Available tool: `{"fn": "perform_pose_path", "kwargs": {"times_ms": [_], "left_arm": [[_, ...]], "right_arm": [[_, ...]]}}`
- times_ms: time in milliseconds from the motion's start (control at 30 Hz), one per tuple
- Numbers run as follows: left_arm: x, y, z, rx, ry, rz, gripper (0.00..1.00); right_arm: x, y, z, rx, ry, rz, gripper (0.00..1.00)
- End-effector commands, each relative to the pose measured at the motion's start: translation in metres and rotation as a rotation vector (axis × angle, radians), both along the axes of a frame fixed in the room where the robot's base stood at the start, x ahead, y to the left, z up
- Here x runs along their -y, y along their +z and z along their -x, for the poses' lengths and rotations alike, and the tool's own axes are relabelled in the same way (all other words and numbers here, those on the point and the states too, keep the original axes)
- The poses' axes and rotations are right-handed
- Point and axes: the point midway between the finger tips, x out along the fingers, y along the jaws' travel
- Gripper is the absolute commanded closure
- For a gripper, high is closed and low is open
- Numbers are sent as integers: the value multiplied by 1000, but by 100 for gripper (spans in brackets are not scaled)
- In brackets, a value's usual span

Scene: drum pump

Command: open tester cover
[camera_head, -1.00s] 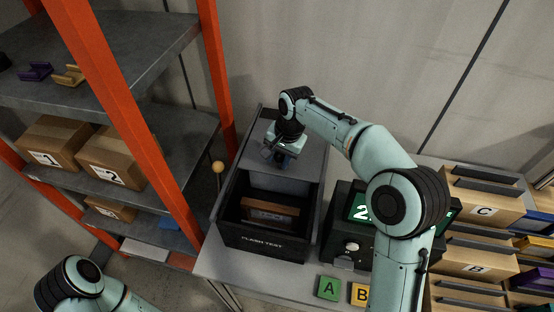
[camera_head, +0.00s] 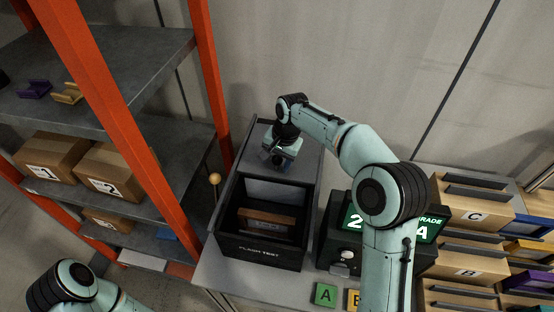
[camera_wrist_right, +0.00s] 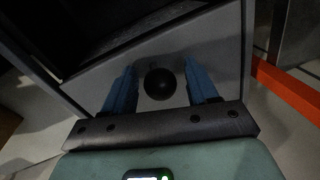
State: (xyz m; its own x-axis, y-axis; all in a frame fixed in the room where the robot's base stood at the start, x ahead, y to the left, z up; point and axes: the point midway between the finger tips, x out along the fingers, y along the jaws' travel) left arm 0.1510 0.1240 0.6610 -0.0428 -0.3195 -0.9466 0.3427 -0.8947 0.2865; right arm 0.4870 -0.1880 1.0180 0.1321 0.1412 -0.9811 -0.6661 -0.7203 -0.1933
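The tester is a dark open-topped box (camera_head: 262,254) marked "FLASH TEST", in the middle of the head view. Its flat grey cover (camera_head: 306,166) lies at the back of the box, and the front part is uncovered. A brown block with a label (camera_head: 268,221) sits inside. My right gripper (camera_head: 279,160) is over the cover, pointing down. In the right wrist view, its two blue fingers (camera_wrist_right: 160,92) stand apart on either side of a round black knob (camera_wrist_right: 159,83) on the cover, with gaps showing. My left gripper is out of view; only part of that arm shows at lower left.
A display unit (camera_head: 345,254) stands right of the tester, showing "GRADE A". A green A block (camera_head: 325,294) lies in front. Wooden drawers (camera_head: 470,213) stand at right. An orange-framed shelf (camera_head: 170,154) with cartons is close at left.

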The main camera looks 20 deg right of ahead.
Motion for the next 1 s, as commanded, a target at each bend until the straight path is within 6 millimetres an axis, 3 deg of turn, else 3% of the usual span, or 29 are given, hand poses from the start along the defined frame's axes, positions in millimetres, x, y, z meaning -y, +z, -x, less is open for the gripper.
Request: {"fn": "perform_pose_path", "kwargs": {"times_ms": [233, 700, 1000], "left_arm": [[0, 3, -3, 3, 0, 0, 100], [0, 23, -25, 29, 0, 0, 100], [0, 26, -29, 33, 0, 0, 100]], "right_arm": [[2, 18, 1, 3, 0, 0, 42], [16, 115, 14, 6, -1, 0, 42], [19, 132, 18, 1, 0, 0, 42]]}}
